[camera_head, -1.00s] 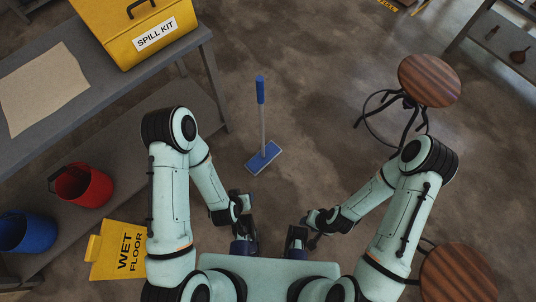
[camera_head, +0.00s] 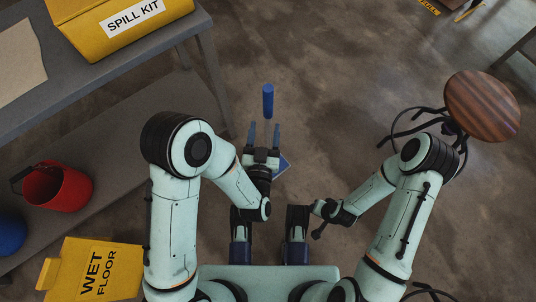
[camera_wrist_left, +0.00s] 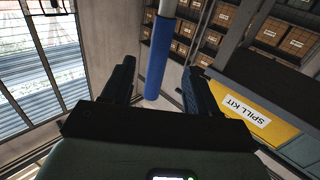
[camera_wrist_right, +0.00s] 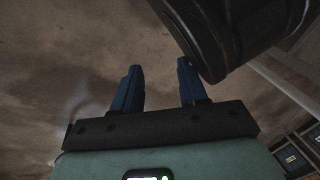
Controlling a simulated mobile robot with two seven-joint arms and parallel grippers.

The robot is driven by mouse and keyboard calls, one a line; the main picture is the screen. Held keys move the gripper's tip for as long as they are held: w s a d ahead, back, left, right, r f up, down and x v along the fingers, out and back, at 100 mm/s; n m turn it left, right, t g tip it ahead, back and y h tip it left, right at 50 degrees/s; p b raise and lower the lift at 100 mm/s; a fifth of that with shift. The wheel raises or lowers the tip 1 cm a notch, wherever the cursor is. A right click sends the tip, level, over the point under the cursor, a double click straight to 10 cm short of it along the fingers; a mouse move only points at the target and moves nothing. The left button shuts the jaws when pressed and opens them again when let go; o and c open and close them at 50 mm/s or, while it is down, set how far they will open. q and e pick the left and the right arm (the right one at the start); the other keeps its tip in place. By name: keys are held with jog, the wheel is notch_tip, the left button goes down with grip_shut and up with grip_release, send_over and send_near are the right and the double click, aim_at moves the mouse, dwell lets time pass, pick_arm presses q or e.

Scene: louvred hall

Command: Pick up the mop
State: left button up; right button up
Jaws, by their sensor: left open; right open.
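The mop has a blue grip (camera_head: 268,101) on a pale, thin handle and a flat blue head on the floor, mostly hidden behind my left gripper. It stands upright ahead of me. My left gripper (camera_head: 264,128) is open and empty, its two fingers pointing toward the handle. In the left wrist view the blue grip (camera_wrist_left: 158,60) appears between the open fingers (camera_wrist_left: 158,68); I cannot tell whether it lies within their reach. My right gripper (camera_wrist_right: 159,65) is open and empty, close to my body, with floor beyond its fingers.
A grey bench (camera_head: 100,95) at the left carries a yellow spill kit box (camera_head: 110,35). A red bucket (camera_head: 58,187), a blue bucket (camera_head: 10,232) and a yellow wet floor sign (camera_head: 93,270) are at the lower left. A wooden stool (camera_head: 482,105) is at right. Floor around the mop is clear.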

aim_at(267, 110)
pick_arm(q)
jog(key=w, duration=0.3)
jog(key=shift+d, duration=0.15)
jog(key=w, duration=0.1)
jog(key=w+b, duration=0.1)
jog(key=w, duration=0.3)
jog(key=shift+w+d+r, duration=0.1)
jog(key=shift+d, duration=0.2)
grip_shut()
pick_arm(e)
jog(key=s, duration=0.1)
jog(key=s+f, duration=0.1)
jog(key=s+f+g, duration=0.1)
jog(key=shift+d+f, duration=0.15)
jog(key=shift+d, duration=0.1)
pick_arm(q)
jog(key=shift+r, duration=0.1)
dwell(0.4)
